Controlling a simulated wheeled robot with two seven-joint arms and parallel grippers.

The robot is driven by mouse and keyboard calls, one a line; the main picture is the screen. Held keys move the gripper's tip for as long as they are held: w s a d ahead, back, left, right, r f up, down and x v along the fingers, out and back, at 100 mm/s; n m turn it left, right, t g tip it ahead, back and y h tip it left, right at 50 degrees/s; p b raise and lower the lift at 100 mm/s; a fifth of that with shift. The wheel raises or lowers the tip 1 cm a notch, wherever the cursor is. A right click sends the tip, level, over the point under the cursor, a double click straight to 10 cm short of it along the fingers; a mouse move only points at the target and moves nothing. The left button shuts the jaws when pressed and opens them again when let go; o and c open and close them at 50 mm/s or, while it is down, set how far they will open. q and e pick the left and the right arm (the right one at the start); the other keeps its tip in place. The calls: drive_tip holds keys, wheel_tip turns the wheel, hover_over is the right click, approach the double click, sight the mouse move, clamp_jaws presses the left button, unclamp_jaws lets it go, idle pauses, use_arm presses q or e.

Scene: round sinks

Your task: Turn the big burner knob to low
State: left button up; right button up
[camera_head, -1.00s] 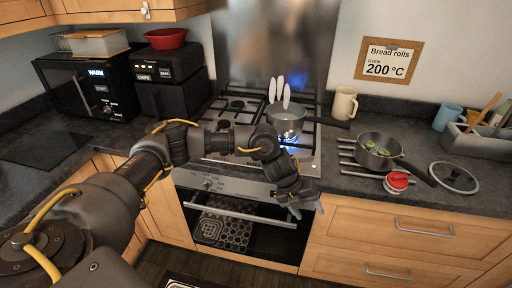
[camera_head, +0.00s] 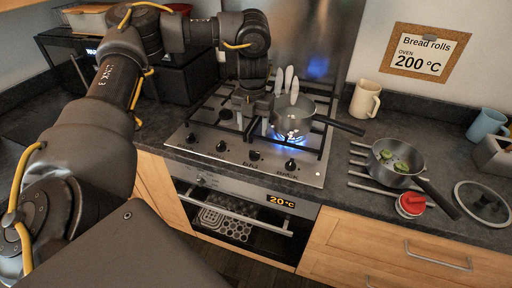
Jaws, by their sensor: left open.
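A row of several black burner knobs runs along the front strip of the steel hob (camera_head: 310,174), from the far-left knob (camera_head: 190,138) past the middle knobs (camera_head: 221,146) and (camera_head: 254,155) to the far-right knob (camera_head: 290,164). The small labels beside them are too small to read, so I cannot tell which is the big burner's. A blue flame (camera_head: 283,138) burns under a grey saucepan (camera_head: 292,118) at the hob's right. My left gripper (camera_head: 252,112) points down over the hob, left of the saucepan and behind the knobs, open. My right gripper is not in view.
A long pan handle (camera_head: 340,125) sticks out to the right. A pan with green food (camera_head: 395,160) stands on a rack at the right, near a red-topped item (camera_head: 412,204) and a glass lid (camera_head: 483,203). The oven display (camera_head: 281,201) reads 20 °C.

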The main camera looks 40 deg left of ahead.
sight(254, 152)
use_arm(q)
wheel_tip(254, 152, down, 3)
drive_tip(key=shift+d+r, duration=0.15)
wheel_tip(254, 152, down, 6)
drive_tip(key=shift+w+f+b, duration=0.1)
drive_tip(key=shift+b, duration=0.25)
drive_tip(key=shift+f, duration=0.8)
drive_tip(key=c, duration=1)
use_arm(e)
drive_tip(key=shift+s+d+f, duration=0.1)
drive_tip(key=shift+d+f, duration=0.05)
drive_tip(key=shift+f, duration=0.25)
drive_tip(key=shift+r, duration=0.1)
